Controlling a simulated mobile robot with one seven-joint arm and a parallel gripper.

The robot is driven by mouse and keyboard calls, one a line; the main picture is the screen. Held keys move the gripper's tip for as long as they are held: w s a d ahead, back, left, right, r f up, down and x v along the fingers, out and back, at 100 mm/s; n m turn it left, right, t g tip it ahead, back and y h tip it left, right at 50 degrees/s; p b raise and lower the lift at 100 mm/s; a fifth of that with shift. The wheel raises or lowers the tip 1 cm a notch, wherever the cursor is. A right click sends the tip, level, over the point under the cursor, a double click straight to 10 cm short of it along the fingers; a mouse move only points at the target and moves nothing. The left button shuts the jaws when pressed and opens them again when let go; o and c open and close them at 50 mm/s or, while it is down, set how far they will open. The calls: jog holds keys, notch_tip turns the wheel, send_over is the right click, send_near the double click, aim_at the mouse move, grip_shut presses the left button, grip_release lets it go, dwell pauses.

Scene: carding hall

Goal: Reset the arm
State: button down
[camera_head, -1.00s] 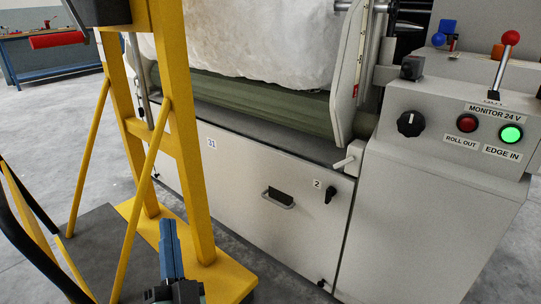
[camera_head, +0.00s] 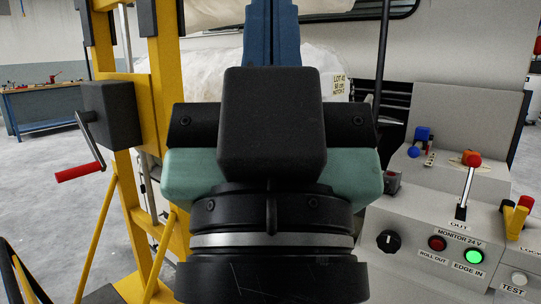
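My gripper (camera_head: 271,20) stands upright in the middle of the head view, close to the camera. Its teal body and black wrist fill much of the centre. Its two blue fingers lie side by side with only a thin seam between them, so it looks shut, and I see nothing between them. The fingertips are cut off by the top edge of the picture. My arm hides much of the machine behind it.
A yellow frame (camera_head: 160,80) with a black box and a red-handled crank (camera_head: 80,172) stands close on the left. White fibre (camera_head: 318,62) is behind the gripper. A control panel (camera_head: 440,215) with a red-knobbed lever (camera_head: 470,160) stands on the right. A blue workbench (camera_head: 45,105) is far left.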

notch_tip(320, 180, up, 28)
jog(key=p, duration=2.6)
jog(key=shift+r, duration=0.25)
jog(key=shift+a, duration=0.1)
